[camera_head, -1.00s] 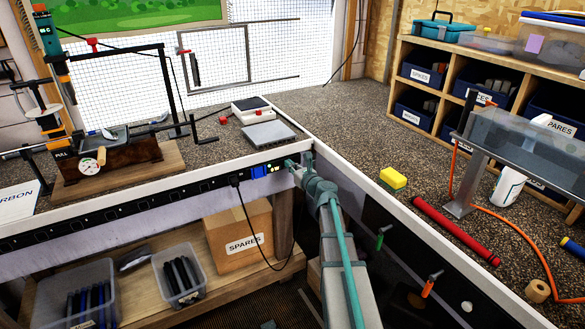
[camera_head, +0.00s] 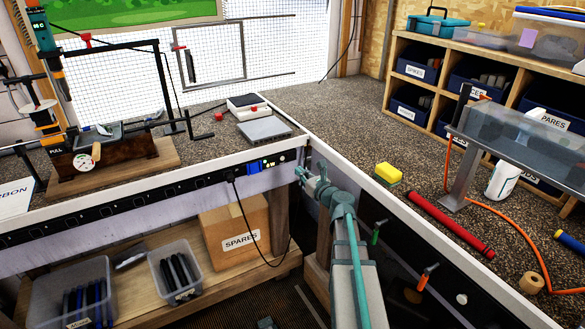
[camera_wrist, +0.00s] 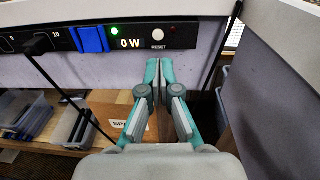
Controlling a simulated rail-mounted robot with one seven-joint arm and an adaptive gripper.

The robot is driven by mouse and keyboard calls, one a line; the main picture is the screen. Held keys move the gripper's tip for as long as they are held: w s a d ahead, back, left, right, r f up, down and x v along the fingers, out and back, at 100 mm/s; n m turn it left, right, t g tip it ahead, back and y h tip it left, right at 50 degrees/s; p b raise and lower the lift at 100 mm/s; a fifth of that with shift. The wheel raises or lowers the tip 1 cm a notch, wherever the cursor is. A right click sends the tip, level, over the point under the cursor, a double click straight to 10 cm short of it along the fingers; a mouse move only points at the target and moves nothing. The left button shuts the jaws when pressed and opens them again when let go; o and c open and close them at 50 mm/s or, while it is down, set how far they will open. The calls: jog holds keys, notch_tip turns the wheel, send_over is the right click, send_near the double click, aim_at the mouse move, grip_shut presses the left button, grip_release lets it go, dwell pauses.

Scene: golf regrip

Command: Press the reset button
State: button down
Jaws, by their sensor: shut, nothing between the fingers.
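The reset button (camera_wrist: 158,34) is a round whitish button above the word RESET, near the right end of the black power strip (camera_wrist: 60,42) in the wrist view. Beside it are a "0 W" display (camera_wrist: 130,43), a lit green light (camera_wrist: 114,31) and a dark red light (camera_wrist: 173,32). My gripper (camera_wrist: 159,66) is shut and empty, its fingertips below the button in the picture. The gap in depth is hard to judge.
A blue switch (camera_wrist: 92,39) and a plugged black cord (camera_wrist: 38,45) are left of the display. The SPARES box (camera_head: 235,228) stands on the shelf below. The workbench edge overhangs the strip.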

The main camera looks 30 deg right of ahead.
jog(key=shift+s+d+r, duration=0.1)
jog(key=shift+s+d, duration=0.05)
jog(key=shift+s, duration=0.9)
jog(key=shift+s+d, duration=0.1)
jog(key=shift+s, duration=0.9)
jog(key=s+a+f+n+g+y, duration=0.1)
jog(key=s+a+f+n+g, duration=0.4)
jog(key=f+n, duration=0.4)
jog(key=s+a+f+n+g+y+p, duration=0.1)
jog(key=s+a+f+n+g, duration=0.45)
jog(key=f, duration=0.55)
jog(key=s+a+f+n+g+y, duration=0.1)
jog(key=s+a+f+n+g, duration=0.2)
jog(key=s+a+f+n, duration=0.55)
jog(key=s+a+f+n+g+h+p, duration=0.1)
jog(key=s+a+f+n+g, duration=0.1)
jog(key=s, duration=0.8)
jog(key=s+a+f+n+g+h+p, duration=0.1)
jog(key=s+a+f+n+g+h, duration=0.1)
jog(key=s+f+n+g, duration=0.3)
jog(key=s+a+f+n+g+h+p, duration=0.1)
jog(key=s+f, duration=0.7)
jog(key=s, duration=0.9)
jog(key=a+n+g+h, duration=0.1)
jog(key=a+n+g, duration=0.1)
jog(key=n, duration=0.1)
jog(key=shift+a+f+n+g, duration=0.25)
jog(key=shift+f+n+g, duration=0.05)
jog(key=shift+g, duration=0.05)
